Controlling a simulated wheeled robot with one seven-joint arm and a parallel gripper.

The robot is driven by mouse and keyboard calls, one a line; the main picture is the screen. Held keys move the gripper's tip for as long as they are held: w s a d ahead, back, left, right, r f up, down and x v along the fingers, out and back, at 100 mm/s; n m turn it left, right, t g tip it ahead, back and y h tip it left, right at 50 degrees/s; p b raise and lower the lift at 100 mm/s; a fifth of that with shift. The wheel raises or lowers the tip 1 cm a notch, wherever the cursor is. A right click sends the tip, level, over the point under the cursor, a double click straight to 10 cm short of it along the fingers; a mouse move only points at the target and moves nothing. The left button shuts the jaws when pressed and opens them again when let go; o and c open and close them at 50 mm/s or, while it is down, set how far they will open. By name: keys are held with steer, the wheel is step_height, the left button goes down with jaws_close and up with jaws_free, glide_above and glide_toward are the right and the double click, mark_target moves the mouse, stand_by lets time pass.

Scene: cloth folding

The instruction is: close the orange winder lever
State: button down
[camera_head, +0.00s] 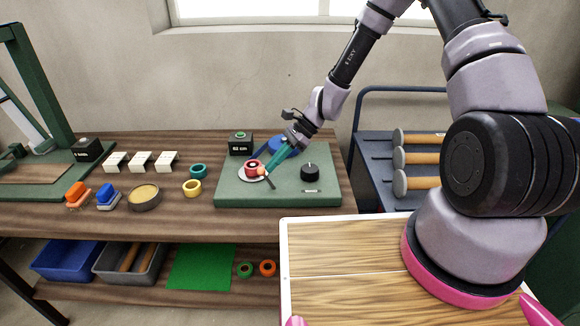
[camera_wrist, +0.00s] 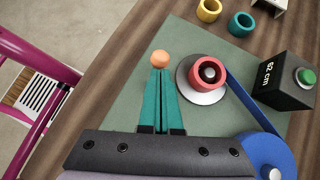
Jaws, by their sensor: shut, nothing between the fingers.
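The winder lever's round orange knob (camera_wrist: 162,59) shows in the wrist view just beyond my fingertips. I cannot tell whether they touch it. The rest of the lever is hidden behind my fingers. My gripper (camera_wrist: 161,73) has teal fingers, shut together with nothing between them. In the head view my gripper (camera_head: 268,174) points down over the green board, close to the winder. A red spool (camera_wrist: 207,73) sits on a pale round disc (camera_wrist: 186,83), right of my fingertips. The spool also shows in the head view (camera_head: 252,168).
Teal and yellow rings (camera_head: 192,187) lie left. A hammer rack (camera_head: 375,176) stands right.

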steer(key=shift+d, duration=0.1)
steer(key=shift+d+f, duration=0.4)
steer(key=shift+d, duration=0.25)
steer(key=shift+d, duration=0.2)
steer(key=d, duration=0.1)
steer(key=w+d, duration=0.1)
steer(key=w+d+r, duration=0.1)
steer(key=d, duration=0.1)
steer(key=shift+d, duration=0.1)
steer(key=v, duration=0.8)
steer(key=shift+r, duration=0.5)
